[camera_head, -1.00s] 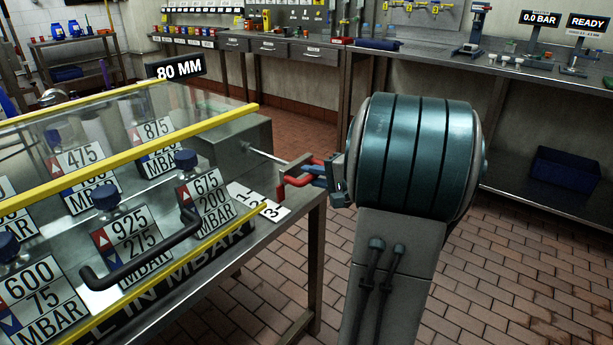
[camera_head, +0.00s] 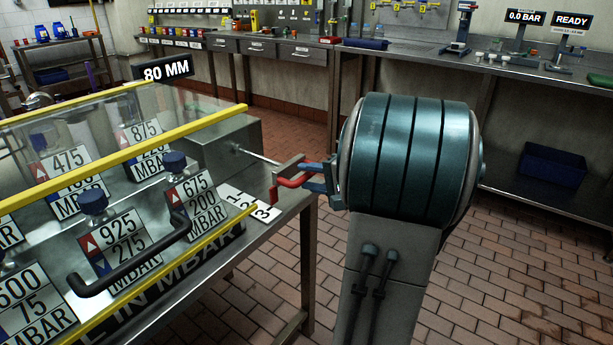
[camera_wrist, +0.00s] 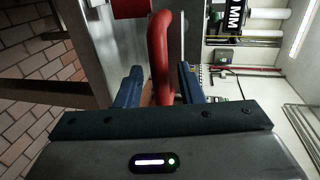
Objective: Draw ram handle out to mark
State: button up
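The ram handle (camera_head: 290,183) is a red bent bar at the end of a thin metal rod (camera_head: 260,157) that comes out of a grey box (camera_head: 222,145) at the bench's right end. My gripper (camera_head: 312,176) is at the handle, its blue fingers on the handle's right side. In the wrist view my gripper (camera_wrist: 161,78) has one finger on each side of the red handle (camera_wrist: 160,50). Narrow gaps seem to show beside the bar, so the fingers look open around it. Number tags 1, 2, 3 (camera_head: 248,203) lie on the bench below the handle.
An "80 MM" sign (camera_head: 166,70) stands behind the clear case with yellow edge rails (camera_head: 125,165). A black bar handle (camera_head: 130,262) is on the case's front. A back bench (camera_head: 470,68) carries "0.0 BAR" and "READY" signs. Tiled floor is free at the right.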

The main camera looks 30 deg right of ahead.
jog(key=p+v, duration=0.1)
jog(key=v, duration=1.1)
jog(key=shift+s, duration=0.25)
jog(key=shift+r, duration=0.1)
